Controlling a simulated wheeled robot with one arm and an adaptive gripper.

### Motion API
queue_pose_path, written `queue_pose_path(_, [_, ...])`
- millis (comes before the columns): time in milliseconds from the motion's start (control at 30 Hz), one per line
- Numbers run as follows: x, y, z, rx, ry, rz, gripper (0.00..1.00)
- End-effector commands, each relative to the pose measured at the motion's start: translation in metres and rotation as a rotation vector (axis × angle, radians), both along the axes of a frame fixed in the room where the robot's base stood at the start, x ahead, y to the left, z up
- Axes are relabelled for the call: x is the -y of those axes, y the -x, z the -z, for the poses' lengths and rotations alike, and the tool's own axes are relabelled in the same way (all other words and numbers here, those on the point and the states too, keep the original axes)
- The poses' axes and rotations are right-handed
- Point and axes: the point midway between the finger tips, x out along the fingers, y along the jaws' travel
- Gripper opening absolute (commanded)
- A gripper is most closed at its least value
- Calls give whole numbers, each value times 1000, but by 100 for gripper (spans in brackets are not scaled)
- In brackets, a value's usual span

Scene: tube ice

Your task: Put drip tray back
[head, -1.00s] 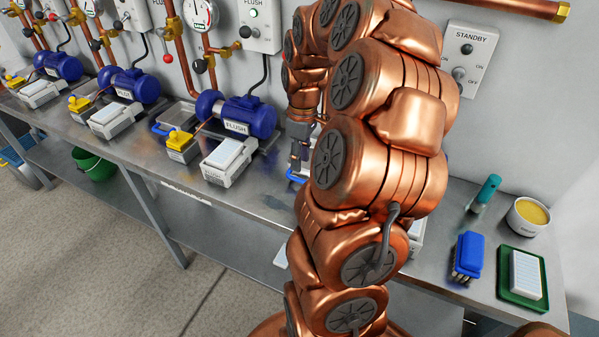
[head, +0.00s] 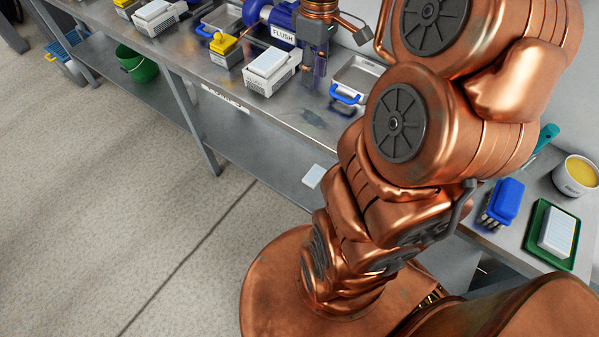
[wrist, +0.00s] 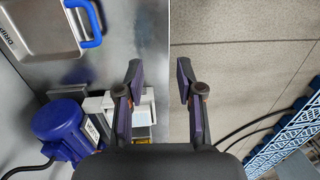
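A shallow metal drip tray (head: 366,74) with a blue handle rests on the steel bench, right of the pump labelled FLUSH. It also shows at the top left of the wrist view (wrist: 45,25), its handle toward the bench edge and "DRIP" lettering partly cut off. My gripper (head: 318,68) points down between the FLUSH pump and the tray. In the wrist view my gripper (wrist: 160,90) has its fingers apart with nothing between them, and the tray lies off to their left, apart from them.
The blue FLUSH pump (head: 277,20) and a white-topped block in a grey holder (head: 269,67) stand left of my gripper. A blue brush (head: 504,200), a green tray (head: 533,242) and a yellow-filled tub (head: 577,176) are at the right. Bench in front of the drip tray is clear.

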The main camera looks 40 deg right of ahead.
Motion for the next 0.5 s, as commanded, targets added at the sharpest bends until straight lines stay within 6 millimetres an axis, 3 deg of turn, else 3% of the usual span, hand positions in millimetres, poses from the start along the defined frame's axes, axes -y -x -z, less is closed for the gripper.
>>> queue_pose_path(33, [-25,8,-1,-7,6,-5,37])
queue_pose_path(200, [-90,43,2,-38,31,38,37])
queue_pose_path(400, [-144,100,17,-81,64,126,37])
queue_pose_path(500, [-159,127,26,-94,84,181,37])
